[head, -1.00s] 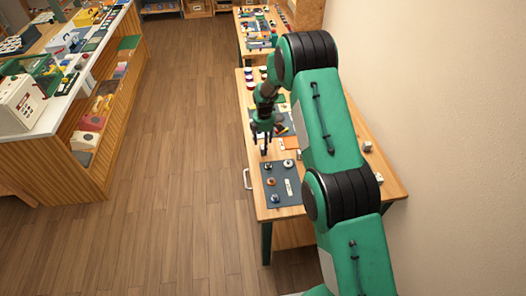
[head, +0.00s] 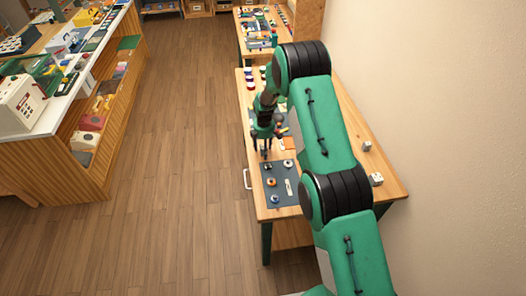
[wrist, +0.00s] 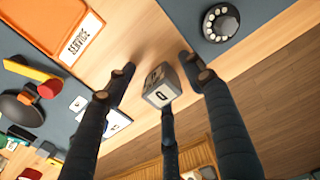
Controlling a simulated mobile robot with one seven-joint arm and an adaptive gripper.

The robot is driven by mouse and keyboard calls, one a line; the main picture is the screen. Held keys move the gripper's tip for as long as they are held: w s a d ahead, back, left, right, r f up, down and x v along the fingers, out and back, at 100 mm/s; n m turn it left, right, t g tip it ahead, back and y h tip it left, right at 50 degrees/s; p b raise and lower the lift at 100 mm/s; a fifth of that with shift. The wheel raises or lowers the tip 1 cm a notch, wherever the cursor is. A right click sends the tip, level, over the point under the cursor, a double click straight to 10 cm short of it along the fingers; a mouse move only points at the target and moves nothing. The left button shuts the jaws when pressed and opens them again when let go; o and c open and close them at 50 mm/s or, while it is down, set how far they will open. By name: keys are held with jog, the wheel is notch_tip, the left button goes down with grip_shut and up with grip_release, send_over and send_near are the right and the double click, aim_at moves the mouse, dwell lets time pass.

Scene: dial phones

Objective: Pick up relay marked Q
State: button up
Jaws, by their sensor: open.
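The relay is a small grey block (wrist: 160,86) with a white label on its side, in the middle of the wrist view. The label's mark reads like a Q or a 0; I cannot tell which. My gripper (wrist: 162,82) is open, with its dark fingers spread around the block. A finger is on the left, another on the right, and one below the block. I cannot tell whether any finger touches it. In the head view my gripper (head: 265,153) is low over the near table's left side. The block cannot be made out there.
An orange tray labelled SERVICE (wrist: 88,33) lies left of the block, and a black dial (wrist: 220,22) sits on a dark mat to the right. Red and yellow handled items (wrist: 40,78) lie at left. Small white blocks (head: 376,179) stand on the table's right.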

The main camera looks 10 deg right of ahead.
grip_shut()
jog(key=shift+r, duration=0.1)
jog(key=shift+r, duration=4.9)
